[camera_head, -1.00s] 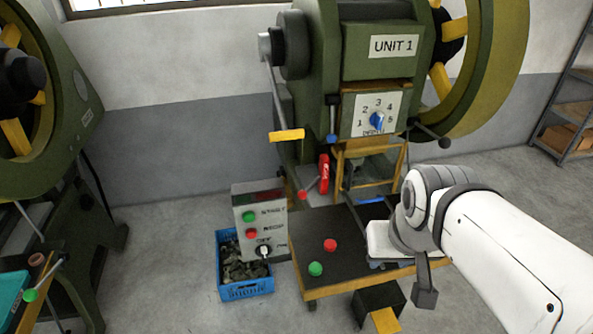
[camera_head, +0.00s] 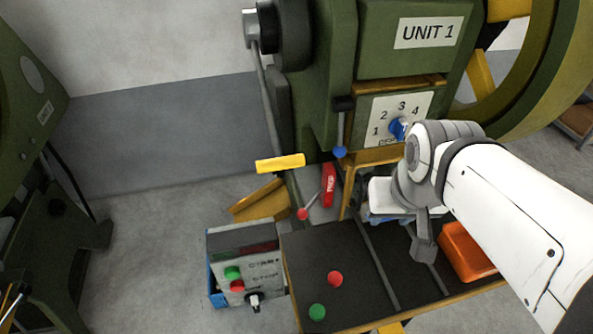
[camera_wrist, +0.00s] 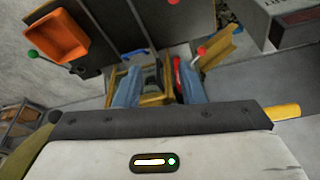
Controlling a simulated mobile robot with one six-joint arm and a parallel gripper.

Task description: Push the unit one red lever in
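The unit one red lever is a thin rod with a red ball knob (camera_head: 302,214) beside a red bracket (camera_head: 329,185) on the green press. The knob (camera_wrist: 201,50) and part of the red bracket (camera_wrist: 177,72) also show in the wrist view. My gripper (camera_wrist: 156,82) is open, with two blue-grey fingers apart and nothing held between them. The knob appears ahead and to the right of the right finger, apart from it. In the head view, my gripper sits right of the lever, its fingers mostly hidden by the wrist.
A yellow handle (camera_head: 280,163) and a blue-knobbed lever (camera_head: 340,152) hang near the red lever. A control box (camera_head: 245,262) stands left of the dark table (camera_head: 325,255), which has red and green buttons. An orange bin (camera_head: 466,250) lies right, near my arm.

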